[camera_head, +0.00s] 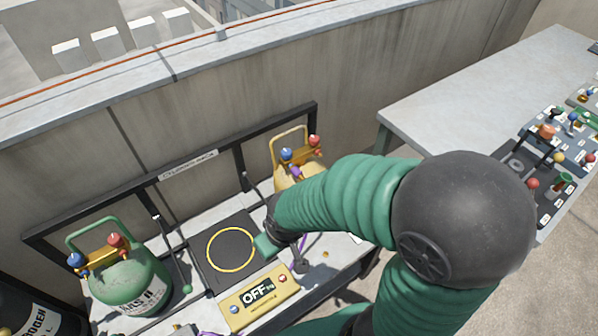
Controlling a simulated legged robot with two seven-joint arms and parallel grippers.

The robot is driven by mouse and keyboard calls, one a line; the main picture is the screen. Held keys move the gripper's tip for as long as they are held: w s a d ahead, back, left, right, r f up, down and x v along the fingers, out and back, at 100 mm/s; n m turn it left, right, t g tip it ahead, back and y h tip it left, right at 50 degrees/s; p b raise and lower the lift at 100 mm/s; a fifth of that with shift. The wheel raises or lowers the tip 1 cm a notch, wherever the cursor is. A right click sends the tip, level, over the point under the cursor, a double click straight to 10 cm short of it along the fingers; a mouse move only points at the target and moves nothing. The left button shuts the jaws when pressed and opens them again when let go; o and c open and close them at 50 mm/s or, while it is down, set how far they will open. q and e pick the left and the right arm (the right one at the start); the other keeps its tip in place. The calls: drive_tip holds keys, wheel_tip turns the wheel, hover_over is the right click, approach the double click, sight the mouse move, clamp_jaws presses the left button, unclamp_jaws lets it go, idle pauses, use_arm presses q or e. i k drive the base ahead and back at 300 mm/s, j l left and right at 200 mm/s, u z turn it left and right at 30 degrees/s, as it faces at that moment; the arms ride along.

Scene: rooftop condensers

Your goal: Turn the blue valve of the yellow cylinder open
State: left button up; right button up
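The yellow cylinder (289,181) stands at the back right of the bench, partly hidden behind my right arm. Its blue valve (286,154) is on the left of its top and its red valve (314,141) is on the right. Both valve knobs are visible, but how far they are turned cannot be told. My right gripper (282,254) is in front of the cylinder, near the right side of the black pad, apart from the blue valve. It points downward; its fingers are small and partly hidden. My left gripper is out of view.
A green cylinder (130,282) with blue and red valves stands at the left. A black rail and concrete wall run behind. A grey table (490,90) stands right.

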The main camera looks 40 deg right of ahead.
sight(287, 153)
drive_tip(key=k+l+z, duration=0.1)
drive_tip(key=z, duration=1.05)
